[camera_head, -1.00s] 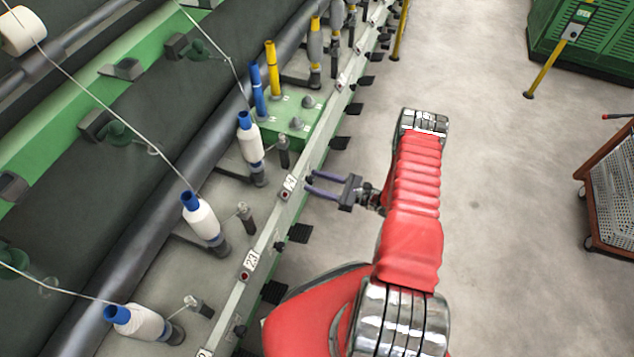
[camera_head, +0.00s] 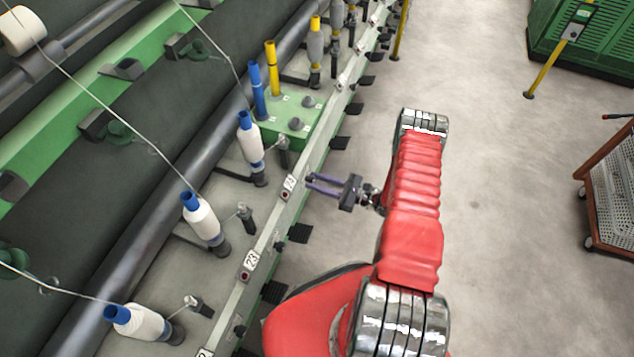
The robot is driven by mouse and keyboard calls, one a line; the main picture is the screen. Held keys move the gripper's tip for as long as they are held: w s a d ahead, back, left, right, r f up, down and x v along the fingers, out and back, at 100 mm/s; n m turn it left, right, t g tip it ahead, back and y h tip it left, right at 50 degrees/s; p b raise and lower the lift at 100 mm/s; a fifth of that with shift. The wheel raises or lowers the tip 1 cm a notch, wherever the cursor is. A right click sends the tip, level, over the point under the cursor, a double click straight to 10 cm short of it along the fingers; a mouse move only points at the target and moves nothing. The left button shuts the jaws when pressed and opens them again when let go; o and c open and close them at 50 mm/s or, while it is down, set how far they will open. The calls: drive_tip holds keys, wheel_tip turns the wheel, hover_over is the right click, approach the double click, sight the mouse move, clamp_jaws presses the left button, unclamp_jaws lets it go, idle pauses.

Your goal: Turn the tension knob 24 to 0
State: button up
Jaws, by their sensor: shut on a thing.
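The label 24 (camera_head: 289,185) is on the pale rail of the spinning frame. My gripper (camera_head: 309,182) reaches from the right to the rail just right of this label. Its two purple fingers point left and are close together, shut on tension knob 24. The knob itself is hidden between the fingertips, so its setting cannot be read. A similar dark knob (camera_head: 279,246) sticks out of the rail lower down, near label 23 (camera_head: 251,260).
White bobbins with blue tops (camera_head: 202,218) stand in a row left of the rail. A green box (camera_head: 293,125) with small knobs sits above label 24. Black pedals (camera_head: 299,233) jut out below the rail. A mesh cart (camera_head: 612,190) stands far right; the floor between is clear.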

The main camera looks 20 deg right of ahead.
drive_tip(key=n, duration=0.9)
drive_tip(key=shift+n, duration=0.3)
idle(0.6)
drive_tip(key=o, duration=1)
drive_tip(key=shift+d, duration=0.15)
drive_tip(key=v, duration=1.3)
drive_tip(key=shift+s+d, duration=0.15)
drive_tip(key=shift+s, duration=0.1)
